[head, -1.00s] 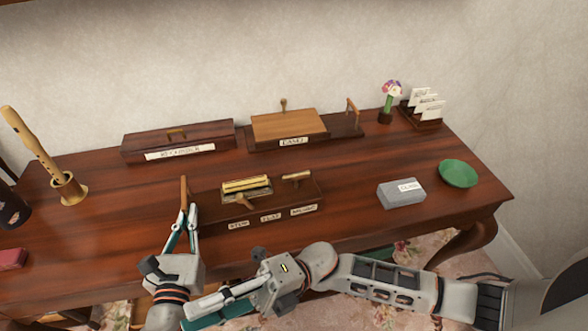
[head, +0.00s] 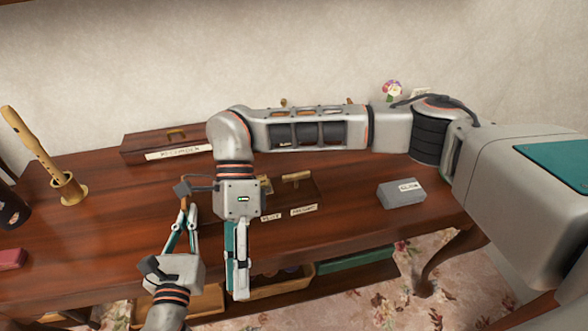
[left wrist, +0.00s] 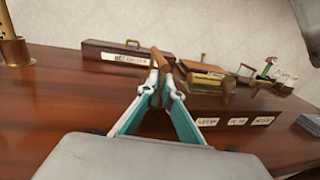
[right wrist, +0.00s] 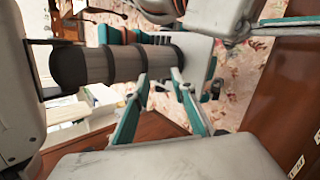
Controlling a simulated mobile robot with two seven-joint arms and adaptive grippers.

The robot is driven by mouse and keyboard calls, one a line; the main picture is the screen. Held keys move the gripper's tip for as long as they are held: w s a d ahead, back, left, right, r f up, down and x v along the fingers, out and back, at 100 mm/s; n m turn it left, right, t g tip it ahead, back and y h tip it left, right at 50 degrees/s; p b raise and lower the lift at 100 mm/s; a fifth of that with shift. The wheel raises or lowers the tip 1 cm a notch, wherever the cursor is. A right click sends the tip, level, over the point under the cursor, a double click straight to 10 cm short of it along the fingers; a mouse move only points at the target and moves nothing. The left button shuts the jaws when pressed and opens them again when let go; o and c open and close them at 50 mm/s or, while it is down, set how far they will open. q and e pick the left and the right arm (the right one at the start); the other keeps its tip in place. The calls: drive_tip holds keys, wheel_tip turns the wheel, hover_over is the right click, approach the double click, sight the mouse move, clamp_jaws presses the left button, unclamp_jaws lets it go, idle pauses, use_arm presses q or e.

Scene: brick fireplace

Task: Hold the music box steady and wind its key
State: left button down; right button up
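The music box (head: 283,202) is a dark wooden box with labels on its front; my right arm covers much of it in the head view. The left wrist view shows its brass-coloured top part (left wrist: 205,79) and a wooden knob at its front (left wrist: 228,88). An upright wooden handle (left wrist: 162,60) stands at its left end. My left gripper (head: 186,209) has its fingertips closed around that handle. My right gripper (head: 238,294) points down in front of the table edge, away from the box. Its fingers are apart and empty in the right wrist view (right wrist: 161,74).
A labelled wooden case (head: 145,157) lies behind, and a recorder (head: 35,140) stands in a holder at left. A grey labelled block (head: 401,195) lies right of the box. Below the tabletop are an open tray (head: 283,287) and a green item (head: 355,258).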

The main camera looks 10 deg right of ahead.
drive_tip(key=w+d+r+t+h, duration=0.1)
drive_tip(key=w+d+t+h, duration=0.15)
drive_tip(key=w, duration=0.35)
drive_tip(key=w+d+r+t+h, duration=0.1)
drive_tip(key=w+d+t, duration=0.2)
drive_tip(key=w, duration=0.3)
drive_tip(key=m+t+h, duration=0.2)
drive_tip(key=t+h, duration=0.1)
drive_tip(key=t, duration=0.1)
approach(296, 173)
drive_tip(key=x, duration=0.8)
drive_tip(key=shift+s+d+f, duration=0.1)
drive_tip(key=shift+f, duration=0.1)
drive_tip(key=shift+c, duration=0.4)
clamp_jaws()
